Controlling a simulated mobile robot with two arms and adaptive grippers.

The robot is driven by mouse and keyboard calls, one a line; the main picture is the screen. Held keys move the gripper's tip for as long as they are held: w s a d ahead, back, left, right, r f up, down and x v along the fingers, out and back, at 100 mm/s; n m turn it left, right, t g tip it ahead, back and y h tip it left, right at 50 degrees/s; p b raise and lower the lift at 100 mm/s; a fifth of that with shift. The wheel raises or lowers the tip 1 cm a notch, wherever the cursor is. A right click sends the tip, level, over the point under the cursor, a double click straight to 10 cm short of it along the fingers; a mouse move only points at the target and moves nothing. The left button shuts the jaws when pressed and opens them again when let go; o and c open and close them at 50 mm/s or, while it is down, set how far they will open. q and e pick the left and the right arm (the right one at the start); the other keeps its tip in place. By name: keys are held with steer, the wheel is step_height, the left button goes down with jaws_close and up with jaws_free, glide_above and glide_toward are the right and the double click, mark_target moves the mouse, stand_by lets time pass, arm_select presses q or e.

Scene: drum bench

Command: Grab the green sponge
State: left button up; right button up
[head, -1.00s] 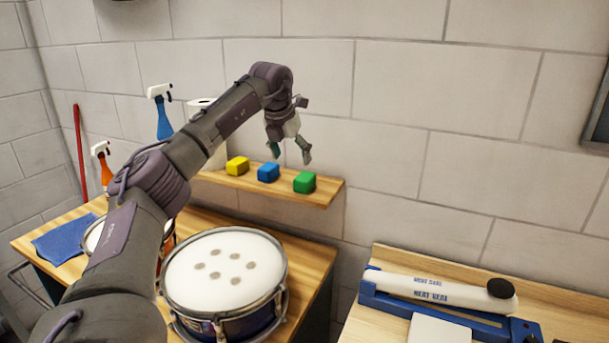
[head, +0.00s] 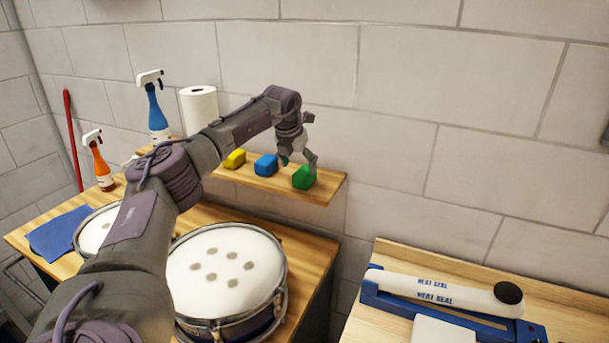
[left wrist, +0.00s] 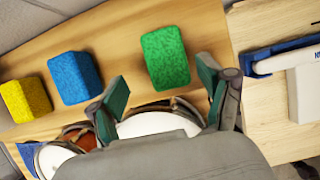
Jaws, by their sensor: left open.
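The green sponge (head: 304,177) sits at the right end of a wooden wall shelf (head: 325,192). It also shows in the left wrist view (left wrist: 165,58), ahead of the fingers and roughly in line with the space between them. My left gripper (head: 299,165) is open and empty, close to the green sponge, with one finger partly in front of it in the head view. In the left wrist view the two fingers (left wrist: 163,95) are spread wide, with the sponge beyond their tips. Whether they touch it I cannot tell. My right gripper is in no view.
A blue sponge (head: 266,165) and a yellow sponge (head: 235,158) sit left of the green one. A paper roll (head: 199,107) and a blue spray bottle (head: 156,110) stand farther left. A drum (head: 225,270) is below. A heat sealer (head: 440,295) lies at right.

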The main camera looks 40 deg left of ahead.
mark_target(304, 171)
arm_select(q)
steer(key=shift+w+d+f+p, duration=0.25)
steer(key=shift+w+f+p, duration=0.4)
steer(key=shift+p, duration=0.4)
steer(key=shift+p+x, duration=0.3)
steer(key=shift+x, duration=0.95)
steer(key=shift+f, duration=0.35)
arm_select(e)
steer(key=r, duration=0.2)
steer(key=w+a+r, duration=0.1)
arm_select(q)
steer(key=shift+c, duration=0.8)
steer(key=c, duration=0.8)
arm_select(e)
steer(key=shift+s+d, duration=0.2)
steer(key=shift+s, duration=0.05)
